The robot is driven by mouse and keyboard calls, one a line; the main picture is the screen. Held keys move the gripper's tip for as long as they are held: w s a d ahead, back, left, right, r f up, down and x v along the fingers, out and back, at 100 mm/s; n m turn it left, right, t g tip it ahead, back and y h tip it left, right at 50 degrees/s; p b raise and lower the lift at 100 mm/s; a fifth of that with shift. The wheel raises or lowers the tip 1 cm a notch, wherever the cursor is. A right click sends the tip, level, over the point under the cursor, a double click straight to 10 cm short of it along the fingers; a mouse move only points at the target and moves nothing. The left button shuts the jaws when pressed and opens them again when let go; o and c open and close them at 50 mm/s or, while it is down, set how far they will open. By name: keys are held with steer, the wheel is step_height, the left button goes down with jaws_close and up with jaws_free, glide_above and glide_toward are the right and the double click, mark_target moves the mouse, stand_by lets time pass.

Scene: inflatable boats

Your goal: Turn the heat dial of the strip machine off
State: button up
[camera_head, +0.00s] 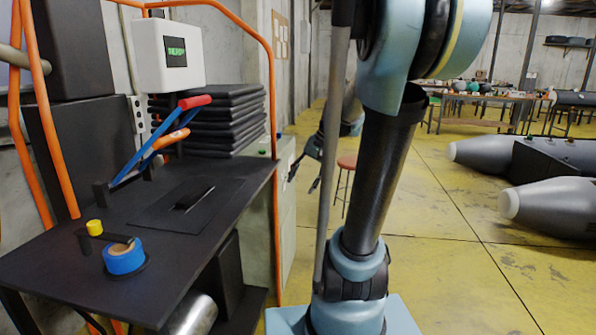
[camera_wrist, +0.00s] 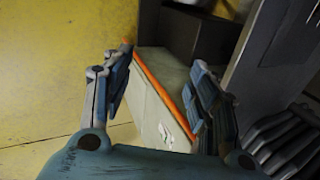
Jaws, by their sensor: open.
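The strip machine has a black work table (camera_head: 60,265), an orange tube frame (camera_head: 272,75) and a white control box (camera_head: 165,60) with a lit green display (camera_head: 176,51), in the head view. I cannot make out a heat dial in either view. A red-and-blue lever (camera_head: 160,140) rises from the table. My gripper (camera_head: 304,172) is partly hidden behind my arm, right of the table and apart from it. In the wrist view my gripper (camera_wrist: 162,62) is open, with nothing seen held. A pale cabinet (camera_wrist: 160,85) with an orange edge shows between and beyond its fingers.
A stack of black folded sheets (camera_head: 210,115) stands behind the table. A blue tape roll (camera_head: 124,257) and a yellow knob (camera_head: 95,227) are at its front. A red stool (camera_head: 347,162) stands near my arm. Grey boat tubes (camera_head: 550,205) lie at right; yellow floor between is clear.

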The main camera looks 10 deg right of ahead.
steer(key=w+d+m+t+y, duration=0.1)
steer(key=w+d+m+y, duration=0.2)
steer(key=w, duration=1.4)
steer(key=w+d+m+y, duration=0.3)
steer(key=w+y, duration=0.1)
steer(key=w, duration=1.2)
steer(key=w+d+f+m+t+y, duration=0.3)
steer(key=w+d+f+m+y, duration=0.25)
steer(key=w+d+f, duration=1)
steer(key=x, duration=1.7)
steer(key=shift+f, duration=0.25)
steer(key=shift+s+a+n, duration=0.1)
steer(key=shift+s+n, duration=0.05)
steer(key=shift+n, duration=0.1)
steer(key=c, duration=1.1)
